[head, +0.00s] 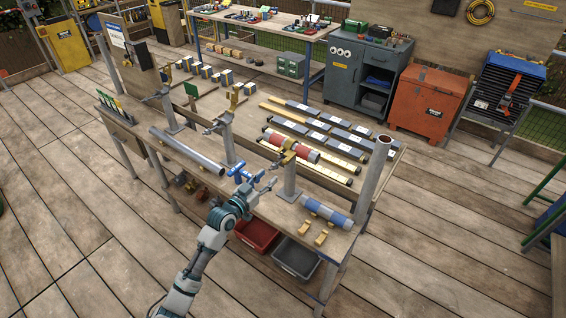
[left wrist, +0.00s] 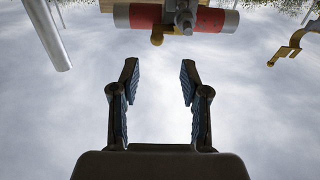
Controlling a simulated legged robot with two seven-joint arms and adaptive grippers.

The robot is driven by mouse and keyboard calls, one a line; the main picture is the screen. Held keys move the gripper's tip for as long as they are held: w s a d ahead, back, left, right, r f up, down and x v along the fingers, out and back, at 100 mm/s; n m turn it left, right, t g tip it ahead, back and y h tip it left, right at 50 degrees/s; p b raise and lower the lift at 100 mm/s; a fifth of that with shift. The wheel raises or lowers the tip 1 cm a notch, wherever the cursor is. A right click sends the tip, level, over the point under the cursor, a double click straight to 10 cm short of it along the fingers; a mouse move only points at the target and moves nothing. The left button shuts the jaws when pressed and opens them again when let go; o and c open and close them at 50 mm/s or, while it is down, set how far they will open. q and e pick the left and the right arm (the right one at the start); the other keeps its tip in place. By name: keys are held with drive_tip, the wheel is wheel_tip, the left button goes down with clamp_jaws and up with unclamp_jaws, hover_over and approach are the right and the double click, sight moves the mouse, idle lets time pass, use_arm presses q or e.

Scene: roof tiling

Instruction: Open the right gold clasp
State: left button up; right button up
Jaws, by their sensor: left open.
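A gold clasp (head: 287,157) sits beside a red-and-grey cylinder (head: 290,147), at the top of the right grey post (head: 290,180). Another gold clasp (head: 234,101) stands raised at the middle post (head: 228,140). My left gripper (head: 268,182) is open and empty, in front of and slightly left of the right clasp, apart from it. In the left wrist view the open fingers (left wrist: 158,78) have nothing between them. The red-and-grey cylinder (left wrist: 145,17) is beyond them, with a small gold part (left wrist: 157,38) under it. A gold hooked piece (left wrist: 290,47) is at the right. My right gripper is not seen.
A blue tool or fitting (head: 243,171) is close to my gripper's left. A long grey pipe (head: 187,150) lies left on the bench. A blue-and-grey cylinder (head: 327,212) lies at the front right. Red (head: 257,234) and grey (head: 296,258) bins are below.

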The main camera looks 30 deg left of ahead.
sight(284, 161)
use_arm(q)
drive_tip(key=w, duration=0.3)
drive_tip(key=w+d, duration=0.1)
drive_tip(key=w, duration=0.5)
drive_tip(key=shift+w+d, duration=0.2)
drive_tip(key=shift+w, duration=0.1)
drive_tip(key=shift+w+a, duration=0.3)
drive_tip(key=shift+w, duration=0.05)
drive_tip(key=shift+d, duration=0.25)
clamp_jaws()
